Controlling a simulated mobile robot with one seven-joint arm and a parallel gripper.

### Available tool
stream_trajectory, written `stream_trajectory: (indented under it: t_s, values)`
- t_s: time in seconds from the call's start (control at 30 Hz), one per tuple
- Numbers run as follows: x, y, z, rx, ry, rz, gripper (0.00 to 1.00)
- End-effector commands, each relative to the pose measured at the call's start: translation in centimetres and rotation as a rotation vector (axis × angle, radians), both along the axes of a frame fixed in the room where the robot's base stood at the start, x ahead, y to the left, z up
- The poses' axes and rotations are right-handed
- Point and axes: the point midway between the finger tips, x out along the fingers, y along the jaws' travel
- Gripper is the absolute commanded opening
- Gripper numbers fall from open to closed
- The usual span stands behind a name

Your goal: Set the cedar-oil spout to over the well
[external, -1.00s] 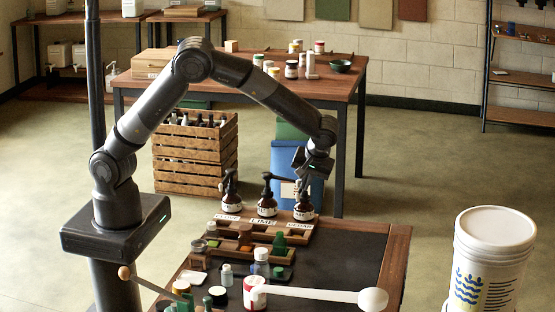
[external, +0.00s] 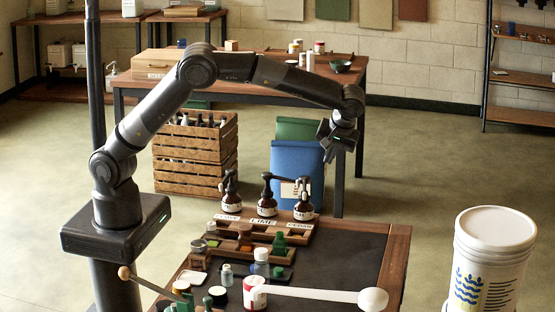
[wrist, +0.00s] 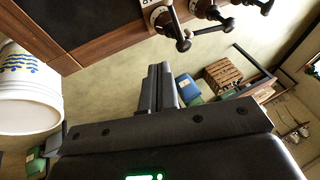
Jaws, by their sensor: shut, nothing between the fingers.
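The cedar-oil pump bottle (external: 304,206) is brown with a white label and black pump head, at the right end of a wooden stand (external: 290,236). Its label plate reads roughly "CEDAR". It also seems to be the nearest bottle (wrist: 158,17) at the top of the wrist view. Its spout is small and dark; I cannot tell exactly which way it points, nor make out the well. My gripper (external: 326,135) is up and to the right of the bottle in the external view, apart from it. In the wrist view its fingers (wrist: 158,70) are together and empty.
The lime bottle (external: 267,204) and clove bottle (external: 230,202) stand to the left on the same stand. Small jars and bottles crowd the table's front left. A white bucket (external: 494,250) stands at right. A blue bin (external: 297,165) stands behind. The dark tabletop (external: 340,262) has free room.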

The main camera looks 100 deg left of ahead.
Motion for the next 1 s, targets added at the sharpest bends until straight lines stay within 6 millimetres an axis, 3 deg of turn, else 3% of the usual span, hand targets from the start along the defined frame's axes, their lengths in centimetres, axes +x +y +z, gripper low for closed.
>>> stream_trajectory:
  t_s: [0.27, 0.5, 0.67, 1.0]
  values:
    - [1.2, 0.1, 1.6, 0.000, -0.001, 0.114, 0.00]
    - [1.5, 0.5, 1.4, 0.000, 0.002, 0.242, 0.00]
    - [0.6, 1.1, -0.5, -0.001, 0.004, 0.241, 0.00]
    - [-2.2, 2.9, -7.1, -0.002, 0.004, 0.240, 0.00]
